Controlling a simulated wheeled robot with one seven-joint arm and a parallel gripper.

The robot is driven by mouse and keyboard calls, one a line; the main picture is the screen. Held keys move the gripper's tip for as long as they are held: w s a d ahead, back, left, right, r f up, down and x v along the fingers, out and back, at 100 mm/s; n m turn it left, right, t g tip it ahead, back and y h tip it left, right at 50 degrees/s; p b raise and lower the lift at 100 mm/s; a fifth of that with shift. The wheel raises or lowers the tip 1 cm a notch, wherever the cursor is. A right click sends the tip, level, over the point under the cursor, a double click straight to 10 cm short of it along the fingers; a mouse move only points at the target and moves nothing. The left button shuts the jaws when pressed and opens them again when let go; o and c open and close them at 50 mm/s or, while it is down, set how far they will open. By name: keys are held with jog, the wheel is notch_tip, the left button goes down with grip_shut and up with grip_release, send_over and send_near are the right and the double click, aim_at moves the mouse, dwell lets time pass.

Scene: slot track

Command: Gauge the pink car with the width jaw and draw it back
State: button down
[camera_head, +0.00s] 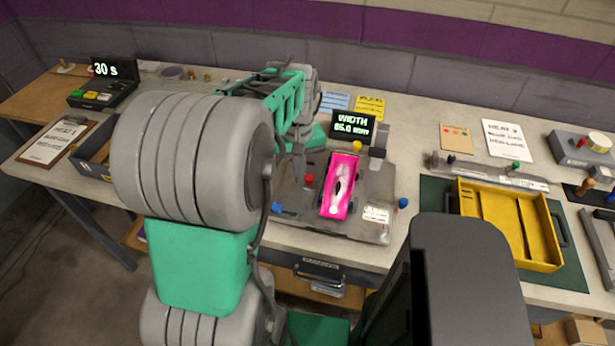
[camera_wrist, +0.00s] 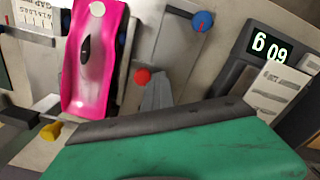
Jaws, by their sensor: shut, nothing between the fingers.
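The pink car (camera_head: 340,184) lies on the grey gauge plate (camera_head: 372,228). It is also at the upper left of the wrist view (camera_wrist: 98,50). A display (camera_head: 353,129) behind it reads WIDTH 65.0 mm. A red knob (camera_head: 309,179) is just left of the car and shows in the wrist view (camera_wrist: 142,76). My gripper (camera_head: 298,172) is shut and empty, close to the red knob; in the wrist view its fingers (camera_wrist: 156,92) are beside that knob. I cannot tell if they touch it, or whether the jaw touches the car.
A yellow knob (camera_head: 357,146) and blue knobs (camera_head: 277,207) (camera_head: 403,203) stand around the plate. A yellow tray (camera_head: 500,222) is at the right. A timer (camera_head: 103,84) reading 30 s stands at the left. My arm hides part of the bench's left side.

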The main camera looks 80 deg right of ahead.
jog(key=shift+w, duration=0.1)
jog(key=shift+w, duration=0.3)
notch_tip(320, 180, up, 8)
jog(key=p, duration=0.6)
jog(key=shift+w, duration=0.1)
dwell(0.9)
